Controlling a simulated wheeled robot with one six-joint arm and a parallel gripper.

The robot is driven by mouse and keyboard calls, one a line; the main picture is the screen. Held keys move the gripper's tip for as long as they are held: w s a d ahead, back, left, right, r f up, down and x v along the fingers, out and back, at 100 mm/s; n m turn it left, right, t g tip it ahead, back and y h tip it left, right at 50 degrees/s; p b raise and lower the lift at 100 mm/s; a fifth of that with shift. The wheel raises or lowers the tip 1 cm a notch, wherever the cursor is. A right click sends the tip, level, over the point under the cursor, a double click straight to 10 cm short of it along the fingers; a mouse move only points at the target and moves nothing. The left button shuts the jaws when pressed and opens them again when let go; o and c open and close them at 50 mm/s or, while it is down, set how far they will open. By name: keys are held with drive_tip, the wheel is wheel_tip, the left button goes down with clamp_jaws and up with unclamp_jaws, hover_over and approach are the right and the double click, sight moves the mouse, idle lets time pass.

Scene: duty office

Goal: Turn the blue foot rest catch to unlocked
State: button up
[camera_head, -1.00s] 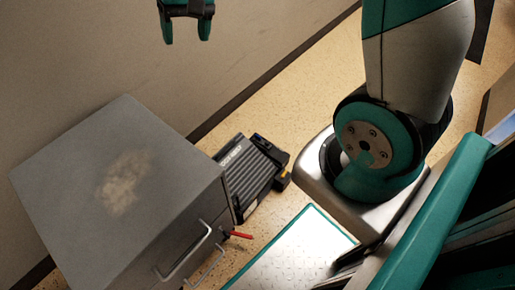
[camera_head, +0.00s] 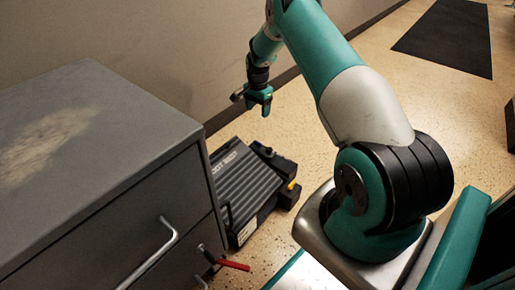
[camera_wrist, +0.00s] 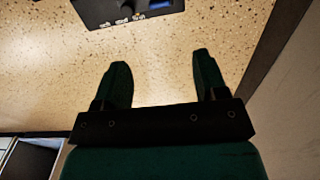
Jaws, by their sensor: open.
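The black ribbed foot rest (camera_head: 243,180) lies on the floor beside the grey cabinet, with pale lettering on its top. A small blue part, seemingly the catch, shows at its far end (camera_head: 263,149), small and dark in the head view. In the wrist view a black housing (camera_wrist: 110,12) with white lettering and a blue part (camera_wrist: 160,4) sits at the top edge, cut off by the frame. My gripper (camera_head: 260,112) hangs above the far end of the foot rest, fingers down. It is open and empty in the wrist view (camera_wrist: 161,64), apart from the housing. The catch's setting is unclear.
The grey cabinet (camera_head: 95,130) with drawer handles stands close on the left. A red bar (camera_head: 234,265) sticks out near its front. A yellow part (camera_head: 292,185) is on the foot rest's right side.

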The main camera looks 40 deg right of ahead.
sight(258, 142)
wheel_tip(258, 142, down, 16)
drive_tip(key=b, duration=0.9)
drive_tip(key=shift+f, duration=0.25)
drive_tip(key=c, duration=0.9)
